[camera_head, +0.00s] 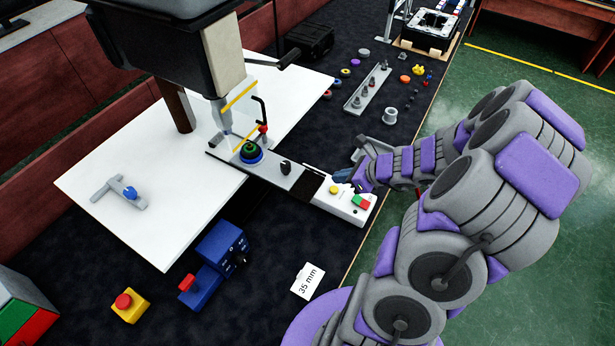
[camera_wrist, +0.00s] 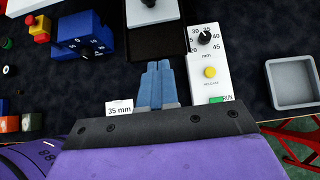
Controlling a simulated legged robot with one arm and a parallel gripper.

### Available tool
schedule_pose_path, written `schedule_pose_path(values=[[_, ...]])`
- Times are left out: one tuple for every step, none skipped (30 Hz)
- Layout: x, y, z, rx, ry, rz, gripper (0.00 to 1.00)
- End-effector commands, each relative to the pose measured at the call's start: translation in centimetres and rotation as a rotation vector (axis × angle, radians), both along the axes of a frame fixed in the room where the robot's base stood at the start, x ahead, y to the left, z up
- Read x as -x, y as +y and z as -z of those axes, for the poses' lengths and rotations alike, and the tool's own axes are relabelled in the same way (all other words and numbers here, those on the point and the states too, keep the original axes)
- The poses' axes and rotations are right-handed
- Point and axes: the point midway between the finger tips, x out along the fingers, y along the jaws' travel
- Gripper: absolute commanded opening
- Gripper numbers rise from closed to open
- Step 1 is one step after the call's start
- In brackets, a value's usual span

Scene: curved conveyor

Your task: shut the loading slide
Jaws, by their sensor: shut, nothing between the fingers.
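The loading slide (camera_head: 272,172) is a grey plate running out from under the press head. A round green and black piece in a blue ring (camera_head: 249,153) sits on it, close to the press. A black knob (camera_head: 286,167) stands on the plate's outer part, and it also shows at the top of the wrist view (camera_wrist: 149,3). A black strip (camera_head: 311,187) lies beyond the knob. My gripper (camera_head: 342,176) is shut and empty, beside the white control box. In the wrist view its blue fingers (camera_wrist: 158,66) are together, below the dark strip (camera_wrist: 157,43) and apart from the knob.
The white control box (camera_head: 346,204) has a dial, a yellow button and a green button. A grey tray (camera_wrist: 293,84) lies right of it in the wrist view. A blue box (camera_head: 222,243), a yellow box with a red button (camera_head: 130,305) and a 35 mm card (camera_head: 307,281) stand nearer.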

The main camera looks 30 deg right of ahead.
Motion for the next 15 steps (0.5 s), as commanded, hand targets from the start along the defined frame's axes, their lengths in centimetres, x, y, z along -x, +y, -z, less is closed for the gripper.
schedule_pose_path(values=[[0.4,0.0,0.1,0.000,0.003,0.006,0.00],[0.5,0.0,0.2,-0.001,0.003,0.006,0.00],[0.4,0.0,0.3,-0.001,0.003,0.006,0.00],[0.3,0.1,0.5,-0.001,0.003,0.006,0.00],[0.2,0.2,0.6,-0.001,0.003,0.006,0.00],[-0.1,0.3,0.9,-0.002,0.002,0.005,0.00],[-0.4,0.5,1.2,-0.001,0.003,0.005,0.00],[-0.6,0.6,1.5,-0.002,0.003,0.004,0.00],[-1.0,0.9,2.0,-0.002,0.005,0.005,0.00],[-1.4,1.1,2.4,-0.003,0.004,0.004,0.00],[-1.8,1.3,2.8,-0.003,0.004,0.004,0.00],[-2.3,1.7,3.4,-0.004,0.004,0.003,0.00],[-2.6,1.9,3.8,-0.005,0.004,0.003,0.00],[-3.0,2.1,4.1,-0.005,0.003,0.003,0.00],[-3.5,2.4,4.7,-0.003,0.003,0.004,0.00]])
